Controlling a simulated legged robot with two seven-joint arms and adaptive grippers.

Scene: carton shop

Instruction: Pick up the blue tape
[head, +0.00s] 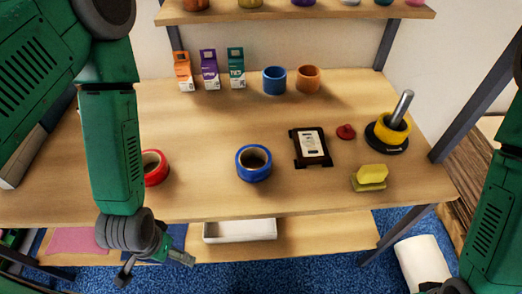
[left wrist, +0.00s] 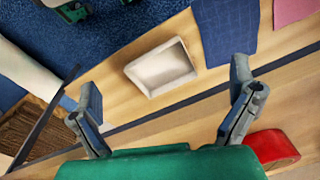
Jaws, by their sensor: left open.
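The blue tape (head: 253,172) is a roll lying flat on the wooden table, near the front edge and left of the label holder. My left gripper (head: 155,268) is in front of the table edge, to the left of the blue tape and apart from it. Its two fingers are spread with nothing between them, as the left wrist view also shows (left wrist: 165,78). The blue tape does not show in the left wrist view. My right arm is at the right edge of the head view, and its gripper is out of frame.
A red tape roll (head: 156,168) is partly behind my left arm; it shows in the wrist view (left wrist: 272,150). A dark label holder (head: 297,150), red knob (head: 346,131), yellow block (head: 370,175) and yellow tape on a post (head: 392,128) stand right. A white tray (head: 240,232) is below.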

